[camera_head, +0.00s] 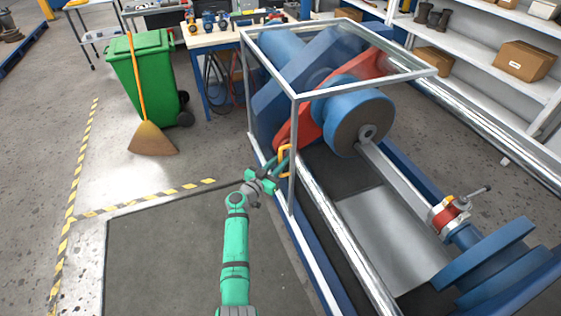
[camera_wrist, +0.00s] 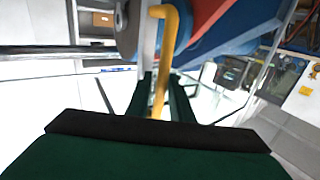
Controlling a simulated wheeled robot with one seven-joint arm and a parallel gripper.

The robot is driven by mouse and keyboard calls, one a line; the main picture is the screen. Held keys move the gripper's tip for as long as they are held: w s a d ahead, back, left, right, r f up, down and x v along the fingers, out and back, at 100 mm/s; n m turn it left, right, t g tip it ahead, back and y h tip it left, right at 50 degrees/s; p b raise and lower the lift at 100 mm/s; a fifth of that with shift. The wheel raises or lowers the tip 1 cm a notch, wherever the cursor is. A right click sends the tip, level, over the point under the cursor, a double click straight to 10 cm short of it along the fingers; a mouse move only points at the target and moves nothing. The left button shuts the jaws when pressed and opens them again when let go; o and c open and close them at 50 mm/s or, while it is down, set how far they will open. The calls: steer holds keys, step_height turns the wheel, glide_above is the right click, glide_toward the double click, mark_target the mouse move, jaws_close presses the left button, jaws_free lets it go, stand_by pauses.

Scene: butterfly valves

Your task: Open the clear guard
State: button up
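The clear guard (camera_head: 297,97) is a box of transparent panels in a grey metal frame. It stands closed over the blue and red machine parts. Its yellow handle (camera_head: 285,153) is on the near left corner of the frame. My gripper (camera_head: 277,163) is at this handle. In the wrist view the yellow handle (camera_wrist: 168,38) runs down between the two dark green fingers of my gripper (camera_wrist: 163,78). The fingers look apart, with a slim gap beside the handle. Contact with the handle is hard to make out.
Metal rails (camera_head: 322,204) and a blue bed run to the lower right, with a red valve clamp (camera_head: 448,215) on a shaft. A green bin (camera_head: 145,78) and a broom (camera_head: 151,138) stand left. The dark floor mat (camera_head: 165,255) is clear apart from my arm.

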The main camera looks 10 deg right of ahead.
steer(key=v, duration=1)
steer(key=shift+s+a, duration=0.2)
steer(key=shift+s, duration=0.05)
steer(key=s+d+n+t, duration=0.2)
steer(key=s+d+t, duration=0.2)
steer(key=s+d, duration=0.45)
steer(key=s+n+t+y, duration=0.3)
steer(key=s+n+y, duration=0.3)
steer(key=s, duration=1.1)
steer(key=s+a+r+g+y, duration=0.1)
steer(key=s+a+y, duration=0.1)
steer(key=s, duration=0.8)
steer(key=s+a+r+g+y, duration=0.1)
steer(key=s+a, duration=0.3)
steer(key=s, duration=0.6)
steer(key=s+a+r+g+y, duration=0.1)
steer(key=s+a+g+y, duration=0.1)
steer(key=s, duration=0.9)
steer(key=shift+a+r+g+y, duration=0.25)
steer(key=shift+a+g+y, duration=0.15)
steer(key=shift+a+g, duration=0.3)
steer(key=shift+a, duration=0.15)
